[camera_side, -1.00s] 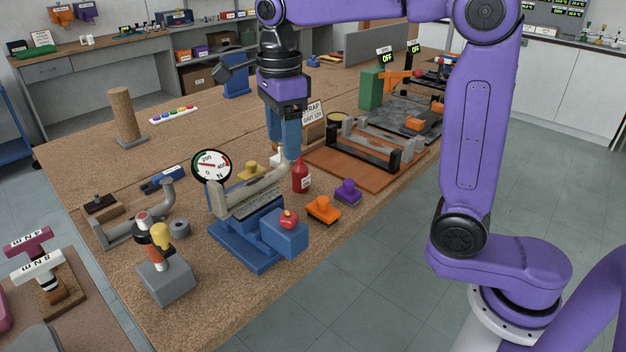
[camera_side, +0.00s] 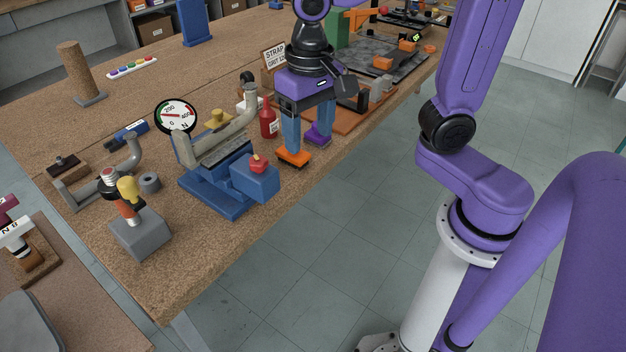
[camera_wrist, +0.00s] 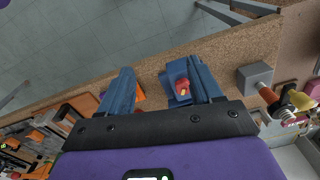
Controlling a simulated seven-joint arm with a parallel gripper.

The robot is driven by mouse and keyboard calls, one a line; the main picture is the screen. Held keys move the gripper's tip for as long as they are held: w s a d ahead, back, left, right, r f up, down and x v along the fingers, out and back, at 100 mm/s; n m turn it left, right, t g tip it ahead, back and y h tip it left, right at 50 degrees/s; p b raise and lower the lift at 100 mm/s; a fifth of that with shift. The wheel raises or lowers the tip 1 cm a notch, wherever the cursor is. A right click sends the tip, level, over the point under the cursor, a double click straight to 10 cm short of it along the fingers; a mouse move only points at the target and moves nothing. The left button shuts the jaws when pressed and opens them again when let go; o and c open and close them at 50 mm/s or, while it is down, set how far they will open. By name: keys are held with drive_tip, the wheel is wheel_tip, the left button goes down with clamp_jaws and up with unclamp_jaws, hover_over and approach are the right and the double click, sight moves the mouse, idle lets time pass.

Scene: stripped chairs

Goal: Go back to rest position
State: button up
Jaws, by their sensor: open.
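My gripper (camera_side: 308,140) is open and empty, with its two blue fingers pointing down near the front edge of the bench. In the side view, one finger overlaps the orange tool (camera_side: 293,159) and the other overlaps the purple-knobbed tool (camera_side: 318,135); I cannot tell whether either touches. In the wrist view, the spread fingers of my gripper (camera_wrist: 160,70) have nothing gripped between them. The orange tool (camera_wrist: 140,93) shows beside the left finger, and the blue vise (camera_wrist: 177,70) with a red piece on it shows beside the right one.
The blue vise (camera_side: 255,182) holds a grey pipe-like piece left of my gripper. A red bottle (camera_side: 268,123) and a dial gauge (camera_side: 176,115) stand behind. A grey block with a handled tool (camera_side: 138,232) is at front left. Open floor (camera_side: 330,250) lies before the bench.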

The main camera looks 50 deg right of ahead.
drive_tip(key=s+d+f+n, duration=0.2)
drive_tip(key=s+d+n, duration=0.1)
drive_tip(key=s+n, duration=0.4)
drive_tip(key=s+d+f+n, duration=0.3)
drive_tip(key=s+n, duration=0.3)
drive_tip(key=n, duration=0.1)
drive_tip(key=shift+s+d+f+n, duration=0.2)
drive_tip(key=shift+s+n, duration=0.2)
